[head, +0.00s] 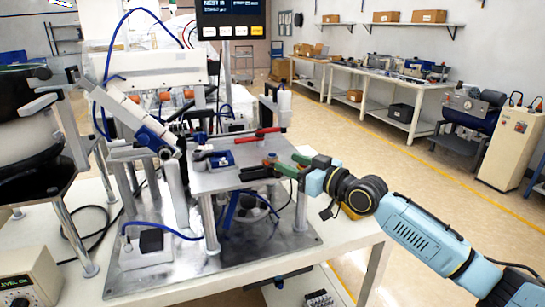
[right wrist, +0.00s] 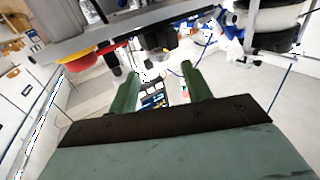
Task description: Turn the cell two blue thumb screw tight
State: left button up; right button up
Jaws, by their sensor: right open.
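My right gripper (head: 288,165) reaches in from the right, at the right edge of the raised metal plate (head: 235,178) of the feeder machine. Its green fingers stand apart in the right wrist view (right wrist: 160,90), with nothing held between them. A small blue part (head: 220,159) sits on the plate, to the left of the gripper; I cannot tell whether it is a thumb screw. I cannot clearly pick out the cell two blue thumb screw. My left gripper is not in view.
A red-handled part (head: 258,133) lies above the plate's back edge.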

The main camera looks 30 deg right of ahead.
aim_at(277, 157)
jog(key=x, duration=0.5)
jog(key=shift+w, duration=0.1)
jog(key=shift+b+x, duration=0.3)
jog(key=shift+x, duration=0.6)
jog(key=shift+c, duration=0.4)
